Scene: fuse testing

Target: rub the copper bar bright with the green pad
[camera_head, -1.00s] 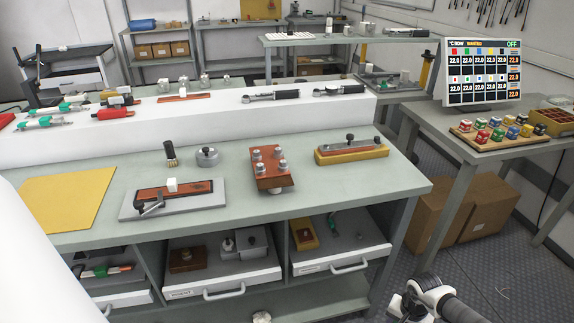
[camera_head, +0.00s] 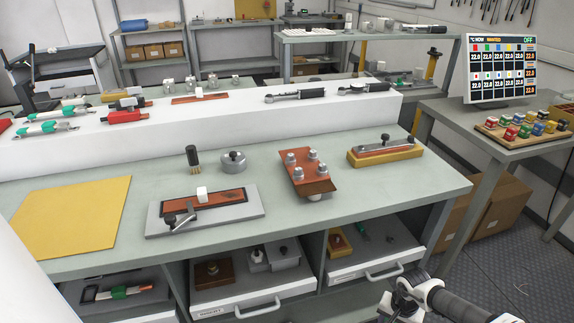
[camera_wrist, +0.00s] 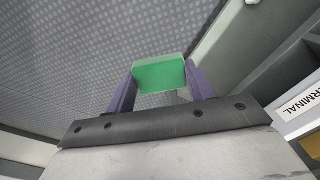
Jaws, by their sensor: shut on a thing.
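The copper bar (camera_head: 222,215) lies on a grey clamp plate (camera_head: 246,221) on the bench, its surface dark brown-red. A small white block (camera_head: 202,194) sits on it. A clamp with a dark knob (camera_head: 170,219) is at the plate's left front. In the wrist view the green pad (camera_wrist: 159,76) is between the two purple fingers of my gripper (camera_wrist: 160,84), which is shut on it. The gripper hangs over the patterned floor beside the drawers. In the head view, part of my arm shows at lower right; the fingertips and pad are not seen there.
A brush (camera_head: 192,158) and a round grey tin (camera_head: 233,162) stand behind the plate. A copper block with bolts (camera_head: 309,177) and a yellow-based fixture (camera_head: 385,151) are to the right. A yellow mat (camera_head: 72,215) lies left. Open drawers (camera_head: 238,283) stick out below the bench.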

